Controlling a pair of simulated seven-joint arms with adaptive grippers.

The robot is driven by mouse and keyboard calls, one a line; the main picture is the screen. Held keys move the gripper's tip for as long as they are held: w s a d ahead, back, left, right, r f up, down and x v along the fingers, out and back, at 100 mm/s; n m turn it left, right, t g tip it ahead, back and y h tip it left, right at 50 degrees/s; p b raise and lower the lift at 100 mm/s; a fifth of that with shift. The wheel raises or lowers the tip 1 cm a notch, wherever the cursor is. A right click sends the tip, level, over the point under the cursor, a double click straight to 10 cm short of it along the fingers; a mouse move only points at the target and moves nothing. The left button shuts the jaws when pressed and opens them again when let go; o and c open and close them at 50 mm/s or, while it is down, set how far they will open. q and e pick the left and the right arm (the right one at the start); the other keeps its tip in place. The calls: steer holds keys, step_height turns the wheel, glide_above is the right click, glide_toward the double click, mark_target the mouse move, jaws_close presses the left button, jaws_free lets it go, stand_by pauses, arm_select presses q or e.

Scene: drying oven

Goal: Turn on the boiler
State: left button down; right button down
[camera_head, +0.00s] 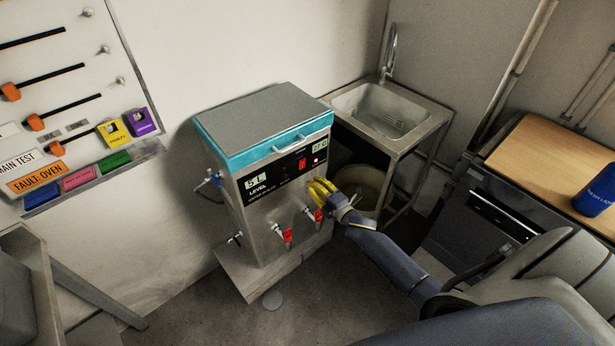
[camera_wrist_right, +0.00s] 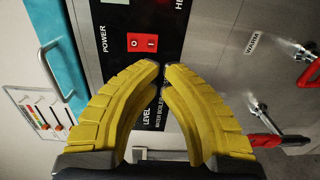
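The boiler (camera_head: 262,215) is a steel box with a teal-rimmed lid, standing on a low stand against the wall. Its dark front panel carries a red power switch (camera_head: 302,163), marked O and I in the right wrist view (camera_wrist_right: 142,42). My right gripper (camera_head: 318,187) has yellow fingers and is in front of the boiler, just below the switch. In the right wrist view its fingertips (camera_wrist_right: 164,70) nearly meet, with nothing between them, and the switch lies just beyond them. Whether they touch the panel cannot be told. My left gripper is not in view.
Red-handled taps (camera_head: 284,236) stick out of the boiler's front below my right gripper. A steel sink (camera_head: 385,108) stands behind right, with a round bin (camera_head: 362,188) under it. A wooden counter (camera_head: 555,165) with a blue bottle (camera_head: 598,190) is at the right.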

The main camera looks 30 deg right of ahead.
steer(key=s+d, duration=0.1)
steer(key=s, duration=0.5)
steer(key=shift+s+d+f, duration=0.15)
steer(key=shift+s+f, duration=0.25)
steer(key=s+d+f+m+g+h, duration=0.2)
steer(key=s+f+m+g, duration=0.35)
steer(key=f, duration=0.95)
steer(key=s+d+f+m+g+h, duration=0.2)
steer(key=s+f+m, duration=0.4)
steer(key=s+f, duration=0.65)
steer(key=s+a+f+m+g, duration=0.2)
steer(key=s+f, duration=0.5)
steer(key=f, duration=0.1)
steer(key=s+a+f+m+g, duration=0.2)
steer(key=s+f+g, duration=0.1)
steer(key=s+f, duration=0.45)
steer(key=s+a+f+g, duration=0.1)
steer(key=s+a, duration=0.3)
steer(key=s, duration=0.6)
steer(key=s+a+f+g, duration=0.2)
steer(key=s+a+f, duration=0.2)
steer(key=s, duration=0.6)
steer(key=shift+a+f+m+y, duration=0.25)
steer(key=shift+a+m+y, duration=0.05)
steer(key=shift+a+m, duration=0.15)
steer(key=shift+g, duration=0.25)
